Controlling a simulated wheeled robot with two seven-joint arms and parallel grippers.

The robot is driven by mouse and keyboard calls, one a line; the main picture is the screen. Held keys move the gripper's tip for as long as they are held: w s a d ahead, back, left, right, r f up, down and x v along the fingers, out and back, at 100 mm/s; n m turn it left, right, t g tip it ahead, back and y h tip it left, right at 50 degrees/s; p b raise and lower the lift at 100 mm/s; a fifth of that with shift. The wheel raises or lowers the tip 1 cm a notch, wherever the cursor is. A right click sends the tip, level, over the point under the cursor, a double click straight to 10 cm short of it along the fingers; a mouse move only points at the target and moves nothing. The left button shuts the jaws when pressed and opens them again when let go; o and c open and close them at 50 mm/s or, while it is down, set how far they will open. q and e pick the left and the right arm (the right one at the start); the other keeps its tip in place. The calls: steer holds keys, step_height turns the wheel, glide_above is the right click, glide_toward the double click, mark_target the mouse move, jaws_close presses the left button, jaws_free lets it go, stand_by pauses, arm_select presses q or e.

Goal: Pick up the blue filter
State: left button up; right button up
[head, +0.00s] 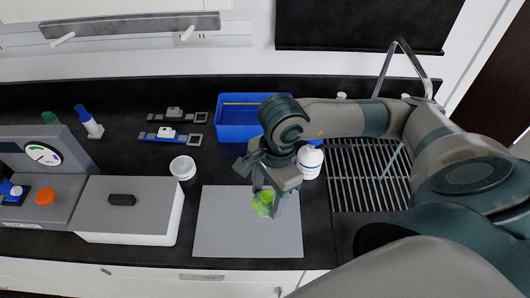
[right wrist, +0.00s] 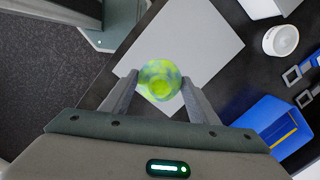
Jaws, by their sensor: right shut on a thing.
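My right gripper (head: 265,205) is shut on a round yellow-green thing with bluish patches (head: 263,203). It holds it over the grey mat. In the right wrist view the round thing (right wrist: 160,80) sits between the two fingertips (right wrist: 158,88). I cannot tell for sure which thing is the blue filter. A blue-and-white piece (head: 13,190) sits at the grey device on the far left. A small blue-topped white item (head: 88,121) stands at the back left. My left gripper is not in view.
The grey mat (head: 225,240) lies bare on the dark counter. Around it are a white tub (head: 183,167), a blue bin (head: 237,132), a blue-capped white bottle (head: 310,160), two straps (head: 172,135), a white box with a grey lid (head: 130,205) and a sink rack (head: 365,180).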

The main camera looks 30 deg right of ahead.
stand_by(0.7)
